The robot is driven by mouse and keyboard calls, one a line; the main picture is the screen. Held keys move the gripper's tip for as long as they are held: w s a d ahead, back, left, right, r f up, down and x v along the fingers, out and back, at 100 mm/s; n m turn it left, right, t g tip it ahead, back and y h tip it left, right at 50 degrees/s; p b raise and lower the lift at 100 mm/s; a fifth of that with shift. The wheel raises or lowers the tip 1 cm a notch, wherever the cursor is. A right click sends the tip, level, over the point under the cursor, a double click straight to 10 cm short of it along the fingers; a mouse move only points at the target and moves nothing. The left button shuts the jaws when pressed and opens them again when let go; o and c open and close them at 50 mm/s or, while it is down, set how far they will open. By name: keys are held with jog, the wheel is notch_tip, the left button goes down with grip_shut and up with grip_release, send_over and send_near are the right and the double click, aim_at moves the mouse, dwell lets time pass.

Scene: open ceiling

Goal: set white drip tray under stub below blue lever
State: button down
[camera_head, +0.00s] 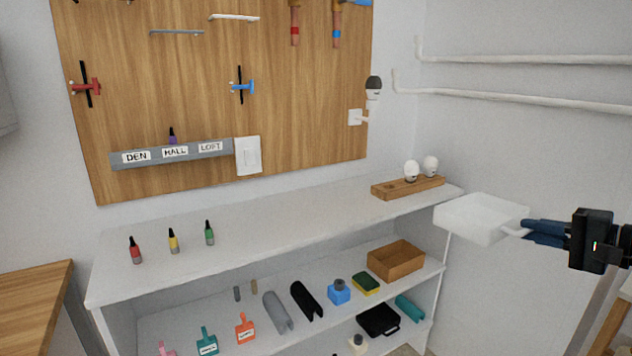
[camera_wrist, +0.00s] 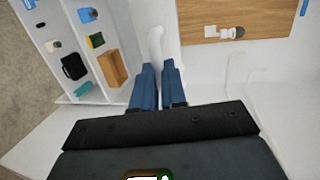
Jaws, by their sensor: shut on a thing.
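The white drip tray (camera_head: 478,219) is held in the air at the right, beyond the right end of the shelf unit. My gripper (camera_head: 528,232) is shut on its handle; the pale handle (camera_wrist: 156,45) runs between the blue fingers in the wrist view. The tray looks roughly level and empty. At the top of the wooden board, a copper stub with a blue band (camera_head: 337,32) hangs below a blue lever (camera_head: 358,2), partly cut off by the frame edge. A similar stub with a red band (camera_head: 295,30) hangs to its left. The tray is well below and right of both.
The wooden board (camera_head: 200,110) also carries red and blue cross-shaped fittings and a label rail. The white shelf top (camera_head: 290,235) has three small bottles and a wooden block (camera_head: 408,188) with bulbs. White pipes (camera_head: 520,95) line the right wall.

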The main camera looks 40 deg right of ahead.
jog(key=w+a+f, duration=0.7)
jog(key=w+f, duration=0.1)
jog(key=w, duration=0.3)
jog(key=w+a+f, duration=0.7)
jog(key=w+f, duration=0.1)
jog(key=w, duration=0.3)
jog(key=w+a+f+y, duration=0.15)
jog(key=a+f, duration=0.25)
jog(key=a, duration=0.6)
jog(key=w+a+f+n, duration=0.15)
jog(key=a+f, duration=0.35)
jog(key=a, duration=0.5)
jog(key=w+a+f+y, duration=0.15)
jog(key=a+f, duration=0.25)
jog(key=a, duration=0.7)
jog(key=s+f+h, duration=0.1)
jog(key=s+f, duration=0.2)
jog(key=f, duration=0.2)
jog(key=shift+s+d, duration=0.25)
jog(key=shift+d, duration=0.05)
